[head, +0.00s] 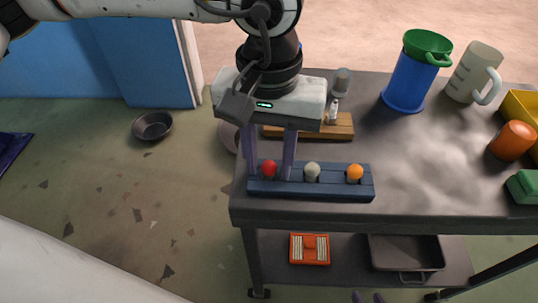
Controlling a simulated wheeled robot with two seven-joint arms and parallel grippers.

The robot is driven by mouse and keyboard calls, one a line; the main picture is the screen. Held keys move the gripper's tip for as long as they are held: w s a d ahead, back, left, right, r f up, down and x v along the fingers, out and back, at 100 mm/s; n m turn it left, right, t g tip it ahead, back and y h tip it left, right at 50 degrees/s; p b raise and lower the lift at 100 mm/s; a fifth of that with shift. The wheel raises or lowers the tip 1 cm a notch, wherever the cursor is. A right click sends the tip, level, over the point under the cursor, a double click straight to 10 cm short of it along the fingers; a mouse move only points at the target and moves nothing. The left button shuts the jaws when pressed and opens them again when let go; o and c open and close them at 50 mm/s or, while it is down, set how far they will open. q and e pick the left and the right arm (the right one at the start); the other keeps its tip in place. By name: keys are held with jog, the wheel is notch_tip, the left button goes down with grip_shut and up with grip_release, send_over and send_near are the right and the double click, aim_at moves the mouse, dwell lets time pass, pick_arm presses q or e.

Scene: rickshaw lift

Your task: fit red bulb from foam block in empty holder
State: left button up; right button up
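A dark blue foam block (312,188) lies along the table's front left edge. It holds a red bulb (269,169), a pale grey bulb (312,171) and an orange bulb (355,173) in a row. My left gripper (269,173) points down with one finger on each side of the red bulb, with small gaps showing. A wooden board (343,126) lies behind the block, with an upright grey bulb-like piece (341,82) on its right part. My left gripper hides much of the board, and I see no empty holder. Only the separated fingertips of my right gripper (368,297) show at the bottom edge.
The lower shelf holds an orange box (310,249) and a grey tray (405,253).

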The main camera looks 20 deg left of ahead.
aim_at(269, 162)
pick_arm(q)
jog(key=shift+c, duration=0.2)
jog(key=c, duration=0.6)
jog(key=shift+r+p, duration=2.1)
jog(key=shift+r, duration=1.45)
